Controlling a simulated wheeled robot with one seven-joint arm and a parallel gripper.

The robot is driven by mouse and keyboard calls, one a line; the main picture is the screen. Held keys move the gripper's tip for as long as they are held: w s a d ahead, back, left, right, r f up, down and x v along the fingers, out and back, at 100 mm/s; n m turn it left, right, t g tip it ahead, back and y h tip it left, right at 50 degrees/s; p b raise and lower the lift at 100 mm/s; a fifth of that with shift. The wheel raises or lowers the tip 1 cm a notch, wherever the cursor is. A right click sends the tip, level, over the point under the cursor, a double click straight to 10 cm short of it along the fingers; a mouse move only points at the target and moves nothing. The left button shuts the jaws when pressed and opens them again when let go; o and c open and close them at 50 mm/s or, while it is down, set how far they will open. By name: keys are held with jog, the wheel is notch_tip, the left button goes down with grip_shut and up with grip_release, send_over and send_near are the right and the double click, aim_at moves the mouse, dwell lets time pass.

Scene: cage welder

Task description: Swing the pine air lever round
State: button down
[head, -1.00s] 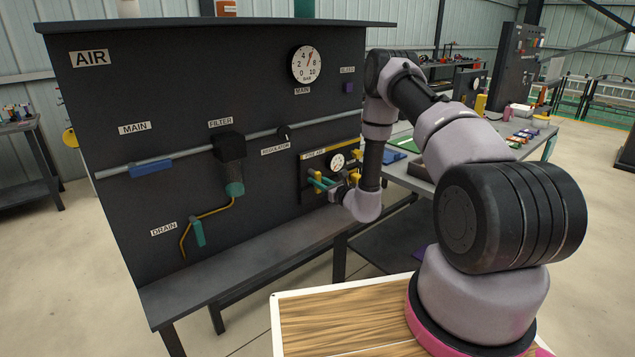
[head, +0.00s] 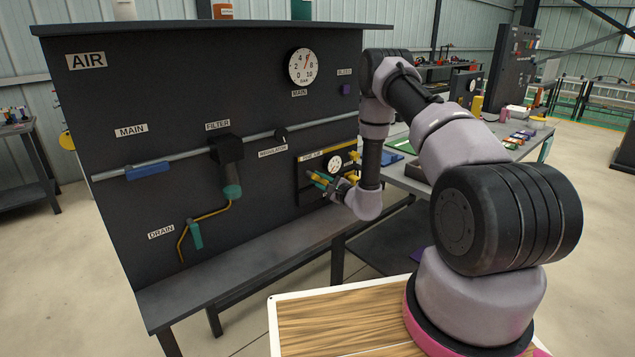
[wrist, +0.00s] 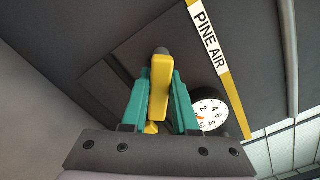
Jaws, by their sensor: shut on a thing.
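The yellow pine air lever (wrist: 160,88) stands between the two teal fingers of my gripper (wrist: 160,100) in the wrist view. The fingers press on it from both sides, so my gripper is shut on it. The PINE AIR label (wrist: 208,38) is on a yellow strip beside it, and a small white gauge (wrist: 210,113) is partly hidden behind the right finger. In the head view my gripper (head: 321,181) is at the pine air panel (head: 307,191), low on the right of the air board. The lever is mostly covered there by my fingers.
The dark air board (head: 110,210) carries a blue main lever (head: 149,171), a filter (head: 230,160), a teal drain lever (head: 196,234) and a large gauge (head: 302,67). A shelf (head: 240,260) runs below. A cluttered table (head: 415,178) stands to the right, behind my arm.

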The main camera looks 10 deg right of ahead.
jog(key=n, duration=0.3)
jog(key=shift+d+r+n, duration=0.2)
jog(key=shift+n, duration=0.1)
jog(key=shift+r+n, duration=0.2)
jog(key=shift+n, duration=0.75)
jog(key=shift+r+n, duration=0.15)
jog(key=shift+n, duration=0.8)
jog(key=shift+d, duration=0.1)
jog(key=c, duration=0.7)
grip_release()
jog(key=v, duration=1)
jog(key=shift+s+d+r, duration=0.1)
jog(key=shift+s+d, duration=0.05)
jog(key=shift+s, duration=0.2)
